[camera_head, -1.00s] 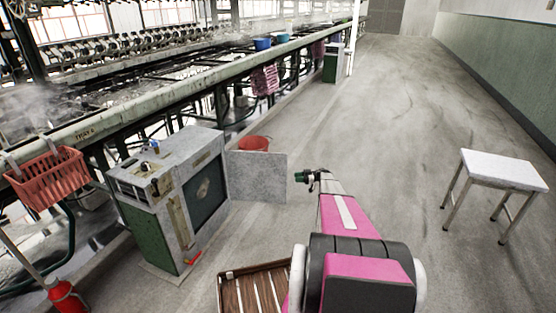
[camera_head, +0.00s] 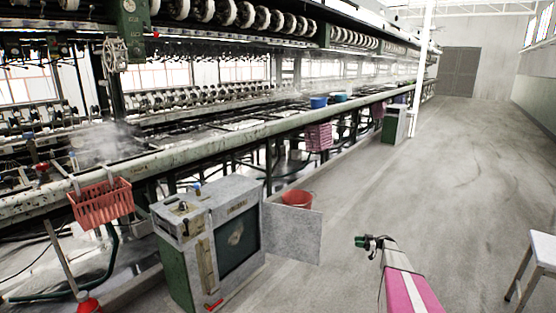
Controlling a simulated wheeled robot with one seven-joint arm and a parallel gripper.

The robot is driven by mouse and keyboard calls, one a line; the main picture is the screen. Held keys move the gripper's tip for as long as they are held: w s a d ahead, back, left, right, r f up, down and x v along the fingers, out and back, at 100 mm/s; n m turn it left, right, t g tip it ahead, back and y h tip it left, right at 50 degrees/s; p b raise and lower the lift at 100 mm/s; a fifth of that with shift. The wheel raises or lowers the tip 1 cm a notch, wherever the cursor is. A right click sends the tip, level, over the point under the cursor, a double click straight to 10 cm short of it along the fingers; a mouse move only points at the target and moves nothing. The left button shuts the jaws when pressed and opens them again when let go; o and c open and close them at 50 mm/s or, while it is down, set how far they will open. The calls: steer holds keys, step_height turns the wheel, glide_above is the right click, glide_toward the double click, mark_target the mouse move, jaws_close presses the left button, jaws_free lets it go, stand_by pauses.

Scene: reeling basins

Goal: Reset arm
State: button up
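My arm, pink with a pale stripe, reaches up from the bottom edge right of centre in the head view. My gripper (camera_head: 371,243) is at its far end, small and dark with a green part, above the bare floor. It is too small in the picture to tell whether its fingers are open or shut. I see nothing hanging from it. The lower part of my arm is cut off by the bottom edge.
A grey and green cabinet (camera_head: 186,258) stands left of my gripper, its door panel (camera_head: 293,232) swung out. A red bucket (camera_head: 297,199) is behind the door. A red basket (camera_head: 102,205) hangs on the reeling bench (camera_head: 215,136). A white stool (camera_head: 543,250) stands right. The aisle floor is clear.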

steer(key=w+a+r+m+t+h, duration=0.2)
steer(key=a+r+m+t+h, duration=0.5)
steer(key=r+t, duration=0.5)
steer(key=s+a+r+m+h, duration=0.3)
steer(key=s+r+m+h, duration=0.25)
steer(key=r+h, duration=0.3)
steer(key=s+a+r+m+g, duration=0.1)
steer(key=s+a+g, duration=0.4)
steer(key=s, duration=1)
steer(key=s+a+r+m+g+h, duration=0.1)
steer(key=s+a+g, duration=0.4)
steer(key=s, duration=1)
steer(key=s+a+r+m+g+h, duration=0.1)
steer(key=s+a+r+g, duration=0.2)
steer(key=s, duration=1.3)
steer(key=a+g, duration=0.2)
steer(key=a, duration=0.3)
